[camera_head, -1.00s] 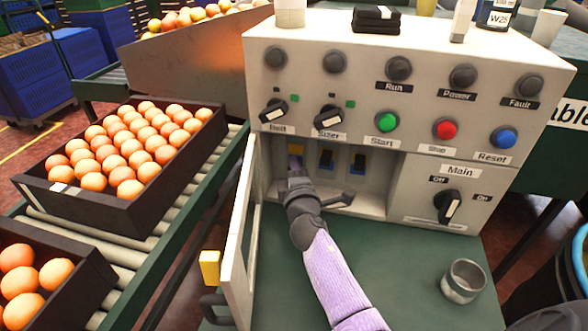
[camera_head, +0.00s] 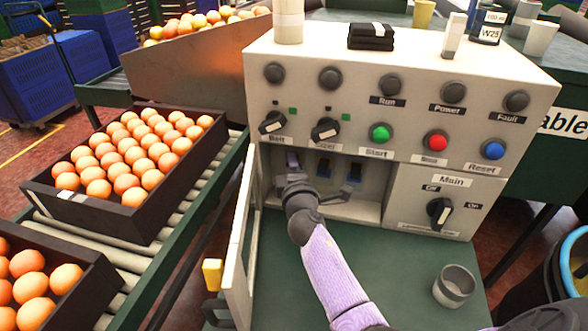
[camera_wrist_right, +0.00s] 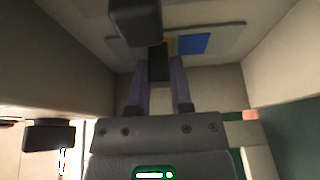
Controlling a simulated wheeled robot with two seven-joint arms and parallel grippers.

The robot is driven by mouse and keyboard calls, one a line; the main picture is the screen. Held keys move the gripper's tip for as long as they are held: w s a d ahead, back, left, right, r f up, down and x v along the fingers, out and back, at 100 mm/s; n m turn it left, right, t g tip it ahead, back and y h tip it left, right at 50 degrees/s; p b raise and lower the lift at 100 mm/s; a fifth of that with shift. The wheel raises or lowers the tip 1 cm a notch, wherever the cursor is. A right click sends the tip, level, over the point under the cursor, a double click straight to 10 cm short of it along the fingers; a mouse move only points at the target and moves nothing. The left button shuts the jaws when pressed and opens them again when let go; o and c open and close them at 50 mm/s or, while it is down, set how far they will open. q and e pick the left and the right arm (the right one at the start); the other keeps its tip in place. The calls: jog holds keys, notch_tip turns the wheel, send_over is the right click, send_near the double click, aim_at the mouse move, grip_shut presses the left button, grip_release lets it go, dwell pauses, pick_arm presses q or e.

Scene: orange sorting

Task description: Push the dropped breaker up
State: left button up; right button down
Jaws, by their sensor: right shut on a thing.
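The control box (camera_head: 255,95) has an open recess low in its front, with breakers in a row inside. The middle breaker (camera_head: 324,167) and right breaker (camera_head: 356,170) show blue faces and dark levers. My right gripper (camera_head: 291,162) reaches into the recess at the left breaker, which it largely hides. In the right wrist view, the two purple fingers (camera_wrist_right: 160,92) are shut on the left breaker's dark lever (camera_wrist_right: 158,64). A bit of yellow shows just beyond the lever, and a blue face lies to its right. My left gripper is out of view.
The recess's open door (camera_head: 238,255) stands left of my arm. Dark knobs and coloured buttons line the panel above. A grey cup (camera_head: 453,288) stands on the green table at right. Orange crates (camera_head: 125,212) sit on the conveyor at left.

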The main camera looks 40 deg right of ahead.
jog(key=shift+r, duration=0.3)
jog(key=c, duration=0.6)
grip_release()
jog(key=shift+o, duration=0.4)
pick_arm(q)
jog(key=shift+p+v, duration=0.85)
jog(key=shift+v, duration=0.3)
pick_arm(e)
jog(key=v, duration=1)
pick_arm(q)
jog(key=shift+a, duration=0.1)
